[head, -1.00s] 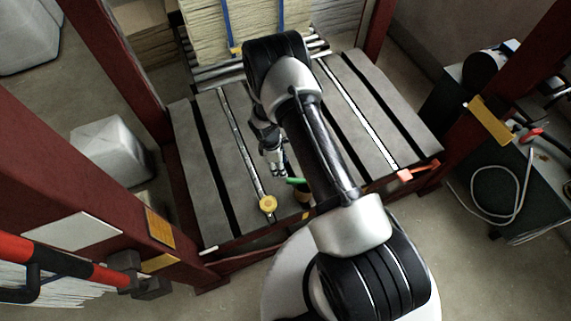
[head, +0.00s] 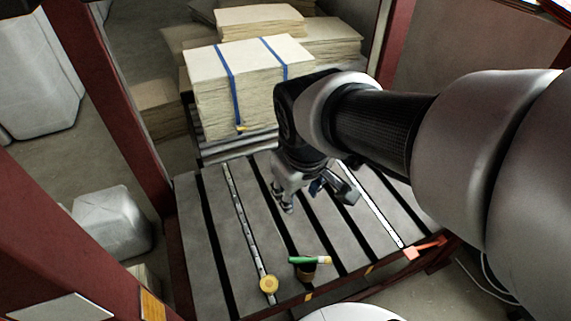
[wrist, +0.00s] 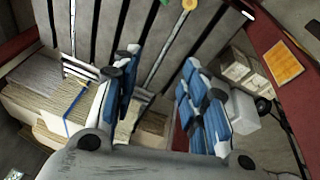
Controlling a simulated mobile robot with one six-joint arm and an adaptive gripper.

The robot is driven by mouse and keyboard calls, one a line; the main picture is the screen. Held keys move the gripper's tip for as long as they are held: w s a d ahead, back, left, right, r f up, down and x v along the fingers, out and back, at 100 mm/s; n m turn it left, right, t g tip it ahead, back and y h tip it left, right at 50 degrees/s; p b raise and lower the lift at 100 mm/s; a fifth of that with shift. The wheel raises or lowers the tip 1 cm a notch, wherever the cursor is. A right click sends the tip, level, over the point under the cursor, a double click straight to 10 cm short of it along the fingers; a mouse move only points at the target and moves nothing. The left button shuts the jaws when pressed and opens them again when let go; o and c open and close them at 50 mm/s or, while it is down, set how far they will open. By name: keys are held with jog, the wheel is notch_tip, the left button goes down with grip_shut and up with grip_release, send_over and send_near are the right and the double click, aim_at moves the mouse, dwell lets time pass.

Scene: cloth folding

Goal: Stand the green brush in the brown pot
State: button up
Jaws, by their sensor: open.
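The green brush (head: 305,260) has a pale tip at its right end and looks nearly level in the head view. It crosses over the top of the small brown pot (head: 306,275), near the front edge of the slatted table. I cannot tell whether any part of it is inside the pot. My gripper (head: 283,203) is open and empty, above the table behind and left of the brush, clear of it. In the wrist view my blue-padded fingers (wrist: 162,95) are spread apart, and a bit of green (wrist: 165,2) shows at the top edge.
A yellow round object (head: 269,284) lies left of the pot on a metal strip. A red-orange object (head: 425,248) is at the table's right front. Strapped stacked sheets (head: 245,80) stand behind. Red posts flank the table (head: 205,270); its middle slats are clear.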

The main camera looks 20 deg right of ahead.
jog(key=s+a+r+m+t, duration=0.1)
jog(key=s+r+m, duration=0.1)
jog(key=s, duration=0.8)
jog(key=shift+s+a+r+m+y, duration=0.15)
jog(key=shift+s+a+m+y, duration=0.1)
jog(key=shift+m+y, duration=0.15)
jog(key=shift+o, duration=0.4)
jog(key=shift+w, duration=0.1)
